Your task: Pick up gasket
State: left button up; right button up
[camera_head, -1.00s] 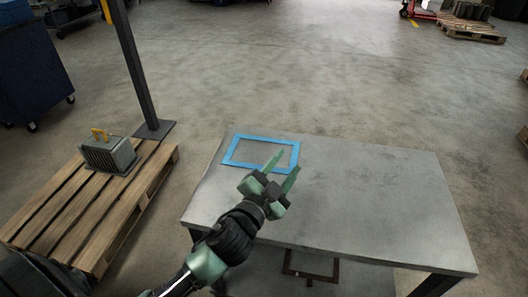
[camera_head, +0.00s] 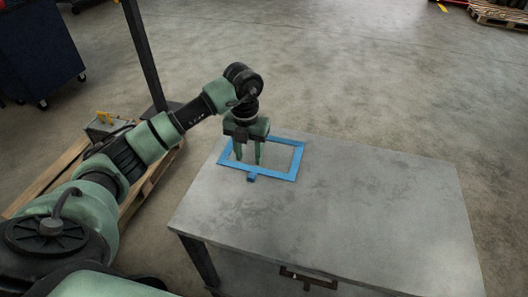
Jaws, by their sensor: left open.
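The gasket (camera_head: 275,175) is a flat blue rectangular frame with a small tab on its near side. It lies on the left part of the grey metal table (camera_head: 350,205). My left gripper (camera_head: 248,162) points down over the gasket's left part, with its two green fingers apart. The fingertips appear inside or just above the frame's opening, near its near edge; I cannot tell whether they touch anything. The gripper holds nothing. My right gripper is not in view.
A wooden pallet (camera_head: 150,180) stands left of the table, with a grey finned part (camera_head: 103,127) on it partly behind my arm. A dark post (camera_head: 143,50) rises behind it. A blue cabinet (camera_head: 38,45) is at upper left. The table's right half is clear.

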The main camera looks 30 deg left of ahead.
aim_at(251, 175)
pick_arm(q)
jog(key=shift+s+a+f, duration=0.1)
jog(key=shift+a+f, duration=0.15)
jog(key=shift+f, duration=0.05)
jog(key=f+p, duration=0.1)
jog(key=f, duration=0.1)
jog(key=f+p, duration=0.1)
jog(key=f, duration=0.1)
jog(key=d+f, duration=0.1)
jog(key=f, duration=0.1)
jog(key=shift+f+p, duration=0.15)
jog(key=shift+p, duration=0.25)
jog(key=shift+f, duration=0.25)
grip_shut()
dwell(0.6)
